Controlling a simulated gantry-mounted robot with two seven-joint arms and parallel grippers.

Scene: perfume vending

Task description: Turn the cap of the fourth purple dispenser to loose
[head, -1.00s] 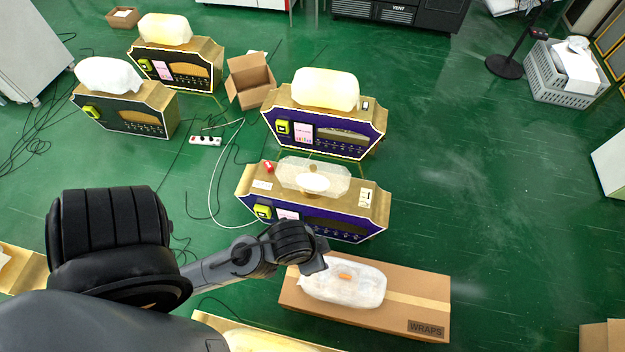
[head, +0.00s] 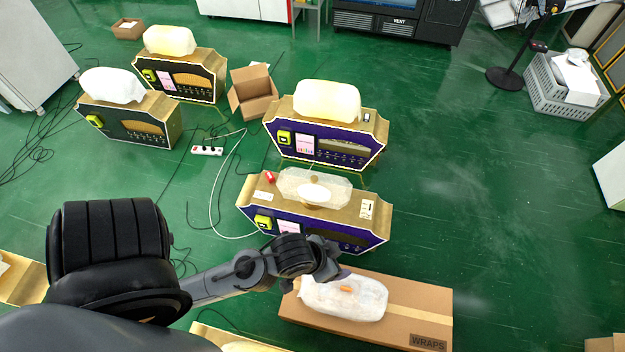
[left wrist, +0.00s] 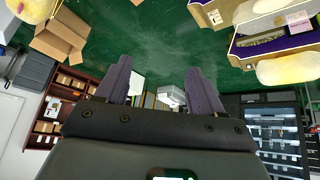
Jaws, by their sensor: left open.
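Two purple dispensers with gold tops stand on the green floor; I cannot tell which is the fourth. The nearer purple dispenser (head: 380,215) has a clear tank (head: 296,183) with a brown round cap (head: 313,179). The farther purple dispenser (head: 281,105) carries a pale yellow tank (head: 326,100); its cap is not visible. My left gripper (head: 338,263) is in front of the nearer dispenser's lower front, hiding part of it, apart from the cap. In the left wrist view the fingers of my left gripper (left wrist: 158,72) are open and empty. My right gripper is not in view.
A cardboard box (head: 430,305) with a plastic-wrapped white bundle (head: 365,300) lies in front, near my left gripper. A red item (head: 270,176) sits on the nearer dispenser. Two black-and-gold dispensers (head: 150,128) stand at the left. A power strip (head: 207,150) and cables lie between.

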